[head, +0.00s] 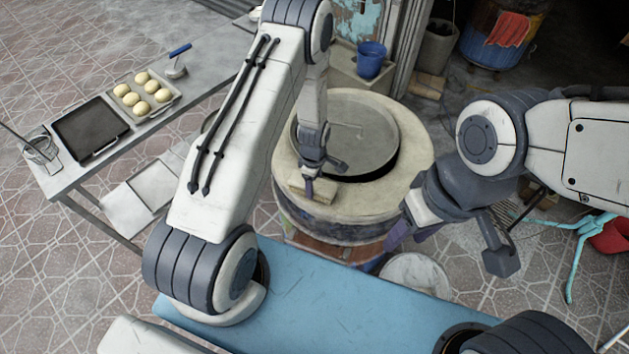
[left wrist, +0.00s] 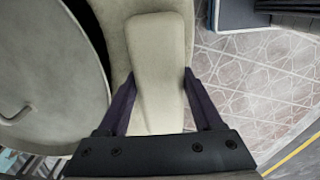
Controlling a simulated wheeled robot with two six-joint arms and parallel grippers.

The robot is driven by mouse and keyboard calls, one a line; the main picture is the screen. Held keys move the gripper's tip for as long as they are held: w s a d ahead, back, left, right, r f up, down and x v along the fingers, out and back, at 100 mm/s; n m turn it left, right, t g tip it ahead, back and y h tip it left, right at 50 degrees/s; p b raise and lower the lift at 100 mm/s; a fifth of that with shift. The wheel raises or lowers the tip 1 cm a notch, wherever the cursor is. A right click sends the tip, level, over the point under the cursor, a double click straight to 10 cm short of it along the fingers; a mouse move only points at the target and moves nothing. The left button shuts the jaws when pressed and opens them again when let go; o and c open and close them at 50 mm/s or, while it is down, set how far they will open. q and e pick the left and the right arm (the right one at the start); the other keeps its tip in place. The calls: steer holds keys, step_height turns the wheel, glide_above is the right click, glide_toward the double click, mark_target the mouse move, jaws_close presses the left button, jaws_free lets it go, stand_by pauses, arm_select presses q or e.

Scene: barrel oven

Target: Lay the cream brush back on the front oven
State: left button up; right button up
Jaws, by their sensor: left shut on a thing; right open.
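The cream brush (left wrist: 158,75) is between the two fingers of my left gripper (left wrist: 158,100), which is shut on it. In the head view the brush (head: 312,188) is a pale block at the near rim of the front oven (head: 405,188). It is over the oven's cream top; I cannot tell whether it touches it. My left gripper (head: 322,172) is above that rim, beside the round metal lid (head: 358,118). My right gripper (head: 448,250) is open and empty to the right of the oven, in front of its side.
A steel table (head: 100,165) at the left holds a dark tray (head: 90,128), a tray of dough balls (head: 145,95) and a scraper-like tool with a blue handle (head: 178,60). A blue bucket (head: 371,59) stands behind the oven. A turquoise-legged object (head: 575,232) is at the right.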

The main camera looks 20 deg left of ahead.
arm_select(q)
steer(key=shift+f, duration=0.2)
steer(key=o, duration=1.4)
steer(key=shift+o, duration=0.2)
steer(key=shift+r, duration=0.1)
